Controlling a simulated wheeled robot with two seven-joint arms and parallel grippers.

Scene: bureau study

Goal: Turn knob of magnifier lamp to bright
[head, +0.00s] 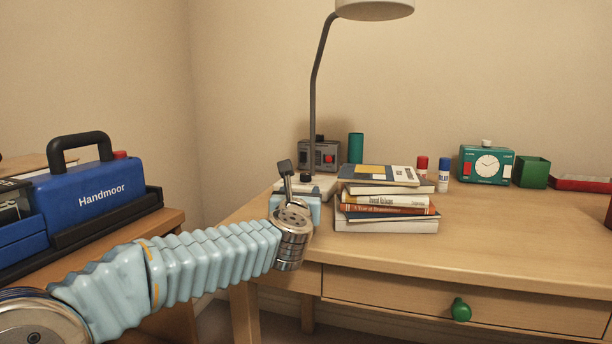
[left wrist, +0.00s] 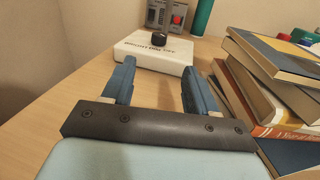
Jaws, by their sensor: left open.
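The magnifier lamp stands at the back left of the desk, with its pale shade (head: 375,9) high on a dark bent stem (head: 314,90). Its white base (left wrist: 140,54) carries lettering and a dark round knob (left wrist: 158,40), seen in the left wrist view; the head view shows the base (head: 328,184) partly hidden by my arm. My left gripper (left wrist: 173,66) is open and empty, with its two blue fingers pointing at the base. The knob lies beyond the fingertips, roughly ahead of the gap between them, and appears apart from them. My right gripper is not in view.
A stack of books (head: 388,211) stands close right of my left gripper. A grey box with a red button (head: 320,155) and a green cylinder (head: 356,148) stand behind the lamp base. The desk top (head: 500,220) is clear at the front right. A blue case (head: 85,200) sits left.

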